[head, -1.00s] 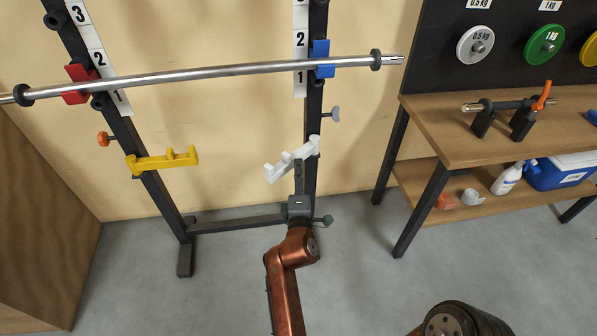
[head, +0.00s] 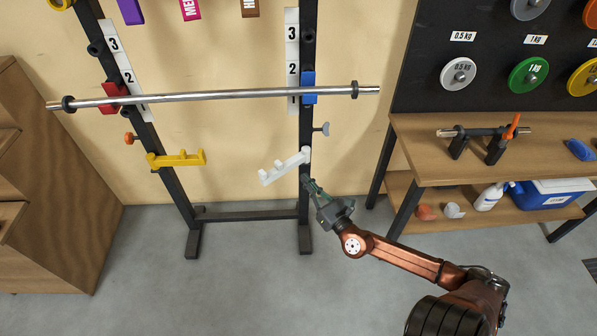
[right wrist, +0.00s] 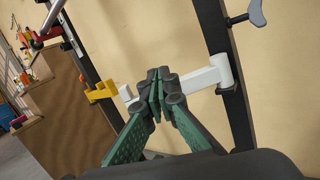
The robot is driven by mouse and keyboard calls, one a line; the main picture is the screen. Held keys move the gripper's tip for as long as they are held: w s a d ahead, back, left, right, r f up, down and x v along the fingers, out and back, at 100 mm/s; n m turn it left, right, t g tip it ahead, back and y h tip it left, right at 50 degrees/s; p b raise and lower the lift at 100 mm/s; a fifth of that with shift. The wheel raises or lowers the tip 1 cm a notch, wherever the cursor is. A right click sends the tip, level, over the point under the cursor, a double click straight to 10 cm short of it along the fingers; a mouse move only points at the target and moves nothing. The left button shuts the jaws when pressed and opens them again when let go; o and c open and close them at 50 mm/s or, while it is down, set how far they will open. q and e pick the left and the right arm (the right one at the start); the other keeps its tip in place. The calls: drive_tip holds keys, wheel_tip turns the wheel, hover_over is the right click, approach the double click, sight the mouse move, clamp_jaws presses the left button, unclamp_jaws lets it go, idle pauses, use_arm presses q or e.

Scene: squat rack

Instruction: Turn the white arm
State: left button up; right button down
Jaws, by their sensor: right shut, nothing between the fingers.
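The white arm (head: 285,167) sticks out to the left from the right upright of the rack, slanting down to its hooked free end. It also shows in the right wrist view (right wrist: 205,77), passing behind my fingers, which hide its middle. My right gripper (head: 308,183) is just below the white arm, by the right upright, fingers pointing up and left. In the right wrist view its fingertips (right wrist: 159,82) are together with nothing between them. I cannot tell whether they touch the white arm. My left gripper is not in view.
A yellow arm (head: 178,159) sits on the left upright. A steel bar (head: 220,95) rests across the red and blue holders above. A grey knob (head: 322,129) sticks out right of the right upright (head: 305,215). A wooden bench (head: 440,160) stands at right. The floor in front is clear.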

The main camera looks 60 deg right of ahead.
drive_tip(key=s+a+f+n+g+y, duration=0.1)
drive_tip(key=s+f+n+y, duration=0.15)
drive_tip(key=s+f, duration=0.2)
drive_tip(key=b, duration=0.4)
approach(285, 170)
drive_tip(key=shift+h, duration=0.25)
drive_tip(key=x, duration=0.6)
drive_tip(key=shift+w+a+f, duration=0.1)
drive_tip(key=shift+a+f, duration=0.1)
drive_tip(key=shift+a, duration=0.05)
drive_tip(key=shift+w+d+r, duration=0.15)
drive_tip(key=shift+w, duration=0.3)
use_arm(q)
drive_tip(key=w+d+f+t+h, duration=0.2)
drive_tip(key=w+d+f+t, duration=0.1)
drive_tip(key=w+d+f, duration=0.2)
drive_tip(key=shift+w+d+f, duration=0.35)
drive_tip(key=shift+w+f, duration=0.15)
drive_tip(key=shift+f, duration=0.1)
